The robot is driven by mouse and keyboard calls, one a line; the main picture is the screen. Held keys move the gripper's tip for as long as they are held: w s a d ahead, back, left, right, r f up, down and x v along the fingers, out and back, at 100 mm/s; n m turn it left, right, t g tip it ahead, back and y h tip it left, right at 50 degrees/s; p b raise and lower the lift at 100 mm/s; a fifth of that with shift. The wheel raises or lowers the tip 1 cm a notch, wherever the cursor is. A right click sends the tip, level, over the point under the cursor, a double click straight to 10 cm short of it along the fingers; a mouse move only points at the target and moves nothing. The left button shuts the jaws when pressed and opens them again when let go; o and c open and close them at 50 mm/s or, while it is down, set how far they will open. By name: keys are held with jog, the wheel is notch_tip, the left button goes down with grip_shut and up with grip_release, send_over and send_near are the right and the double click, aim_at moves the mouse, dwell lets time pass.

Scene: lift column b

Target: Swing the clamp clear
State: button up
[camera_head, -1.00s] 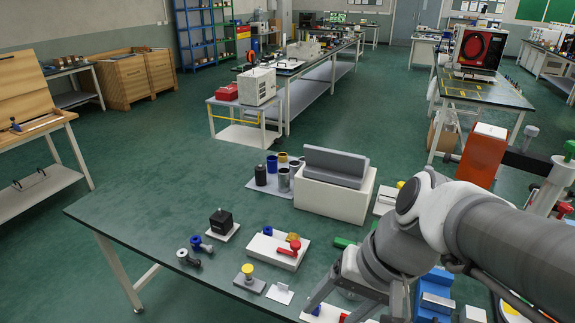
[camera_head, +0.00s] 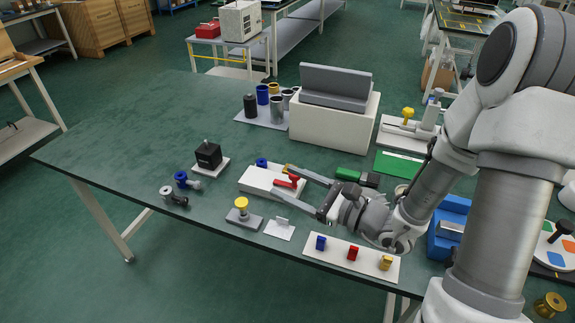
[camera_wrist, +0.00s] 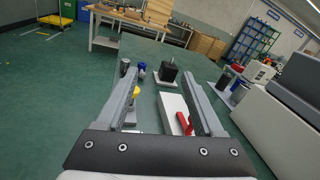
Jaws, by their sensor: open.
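No part is clearly recognisable as the clamp. A white block (camera_head: 257,183) carries blue, yellow and red levers; the red lever (camera_head: 289,182) is nearest my gripper. My gripper (camera_head: 280,180) is open and empty, its fingers pointing left over the block's right part. In the wrist view the red lever (camera_wrist: 184,123) shows between the fingers, nearer the right one; contact cannot be told. A yellow-knobbed piece on a grey base (camera_head: 242,208) stands front-left of the gripper. Another yellow-knobbed fixture with a grey post (camera_head: 408,113) stands on a white plate at the back right.
A black cube (camera_head: 208,155) on a white plate and two small knobbed parts (camera_head: 174,196) lie left. A grey-topped white box (camera_head: 333,120) stands behind. A white strip with coloured blocks (camera_head: 337,256) lies in front. The table's left part is clear.

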jog(key=w+d+f+m+t+h, duration=0.1)
jog(key=d+f+m, duration=0.1)
jog(key=w+d+f+m+t+h+b, duration=0.1)
jog(key=w+d+f+m+t+h, duration=0.1)
jog(key=f, duration=0.1)
jog(key=w+d+f+m+t+h, duration=0.1)
jog(key=d+f+m+t, duration=0.1)
jog(key=m, duration=0.1)
jog(key=shift+w+d+f+h+b, duration=0.1)
jog(key=shift+w+f+h+b, duration=0.1)
jog(key=shift+f+h+b, duration=0.2)
jog(key=shift+w+f, duration=0.1)
jog(key=shift+w, duration=0.15)
jog(key=b+x, duration=0.1)
jog(key=x, duration=1)
jog(key=shift+w+a, duration=0.1)
jog(key=shift+a, duration=0.15)
grip_shut()
